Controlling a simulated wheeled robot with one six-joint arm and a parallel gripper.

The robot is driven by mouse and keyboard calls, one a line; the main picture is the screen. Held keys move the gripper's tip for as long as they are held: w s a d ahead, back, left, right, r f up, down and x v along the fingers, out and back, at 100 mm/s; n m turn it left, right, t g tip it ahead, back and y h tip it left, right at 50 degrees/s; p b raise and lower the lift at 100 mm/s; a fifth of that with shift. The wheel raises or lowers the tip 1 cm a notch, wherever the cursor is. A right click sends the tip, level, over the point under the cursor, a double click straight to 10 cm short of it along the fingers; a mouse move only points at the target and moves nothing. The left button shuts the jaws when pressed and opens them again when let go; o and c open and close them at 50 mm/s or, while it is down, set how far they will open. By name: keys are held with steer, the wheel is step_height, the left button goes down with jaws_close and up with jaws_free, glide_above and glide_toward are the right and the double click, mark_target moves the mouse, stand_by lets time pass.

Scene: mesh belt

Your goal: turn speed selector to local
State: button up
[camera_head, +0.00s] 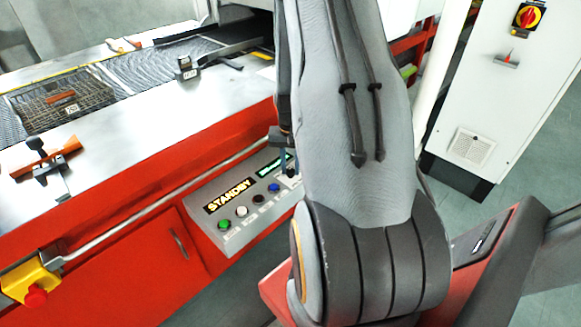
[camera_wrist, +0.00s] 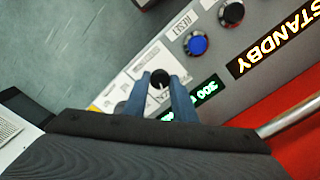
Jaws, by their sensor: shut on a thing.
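The speed selector (camera_wrist: 160,77) is a round black knob on a white label plate, seen in the wrist view. My gripper (camera_wrist: 160,83) has its two blue fingers on either side of the knob, shut on it. The lettering around the knob is mostly covered by the fingers and cannot be read. In the head view my arm hides most of the selector, and my gripper (camera_head: 284,165) shows only in part at the right end of the control panel (camera_head: 232,236).
The panel has a STANDBY display (camera_head: 228,196), a green number display (camera_wrist: 203,95), a blue button (camera_wrist: 198,44) beside the RESET label, a black knob (camera_wrist: 231,13) and a green button (camera_head: 224,224). A rail (camera_head: 150,195) runs along the red machine. A yellow box with a red button (camera_head: 36,297) is at left.

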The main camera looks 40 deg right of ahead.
mark_target(290, 171)
steer(key=shift+m, duration=0.6)
steer(key=o, duration=1)
steer(key=shift+o, duration=0.2)
steer(key=shift+r, duration=0.15)
steer(key=shift+r+b, duration=0.7)
steer(key=shift+r, duration=3.1)
